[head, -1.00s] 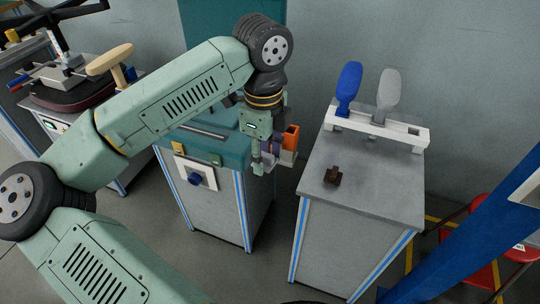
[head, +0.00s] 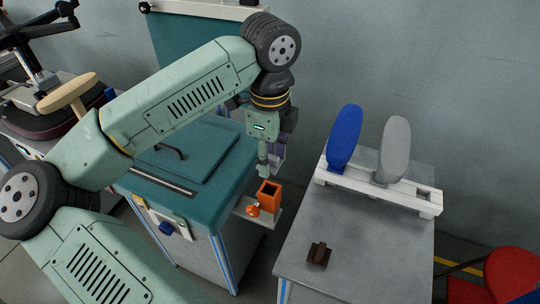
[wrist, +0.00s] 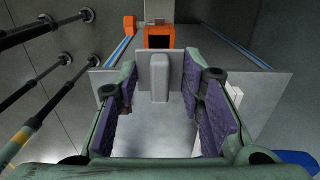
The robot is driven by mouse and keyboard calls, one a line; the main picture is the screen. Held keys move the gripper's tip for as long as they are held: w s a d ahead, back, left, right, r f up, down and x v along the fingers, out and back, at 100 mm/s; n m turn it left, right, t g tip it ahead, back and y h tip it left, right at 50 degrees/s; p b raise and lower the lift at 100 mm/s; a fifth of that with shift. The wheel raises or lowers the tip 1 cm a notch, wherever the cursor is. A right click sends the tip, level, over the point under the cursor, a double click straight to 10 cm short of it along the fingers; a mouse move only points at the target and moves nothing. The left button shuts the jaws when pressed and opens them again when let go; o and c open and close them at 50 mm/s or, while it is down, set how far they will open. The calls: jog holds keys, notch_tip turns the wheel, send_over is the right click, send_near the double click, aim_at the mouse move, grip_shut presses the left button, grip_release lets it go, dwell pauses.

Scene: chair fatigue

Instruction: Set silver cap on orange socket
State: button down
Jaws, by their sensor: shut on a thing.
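The orange socket (head: 269,197) is an upright, open-topped square box on a small ledge at the right side of the teal-topped cabinet. My gripper (head: 270,160) is above it and slightly to the left in the head view. In the wrist view, a grey plate with a raised block, seemingly the silver cap (wrist: 158,78), lies between the purple-padded fingers of my gripper (wrist: 165,105). The cap is mostly hidden in the head view, and the exact finger contact is unclear.
An orange knob (head: 252,210) sits beside the socket. The grey table (head: 355,235) at right holds a small brown block (head: 319,254) and a white rack (head: 400,197) with blue (head: 344,138) and grey (head: 393,150) pads. The teal cabinet top (head: 205,165) lies under my arm.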

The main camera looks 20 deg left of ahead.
aim_at(270, 182)
jog(key=shift+s, duration=0.1)
jog(key=shift+f+b, duration=0.1)
jog(key=shift+b, duration=0.25)
jog(key=shift+f+b, duration=0.15)
jog(key=shift+b, duration=0.15)
notch_tip(270, 182, down, 5)
jog(key=b, duration=0.5)
jog(key=shift+f, duration=0.2)
jog(key=shift+b, duration=1.1)
dwell(1.1)
jog(key=shift+f+b, duration=0.95)
jog(key=c, duration=1)
grip_release()
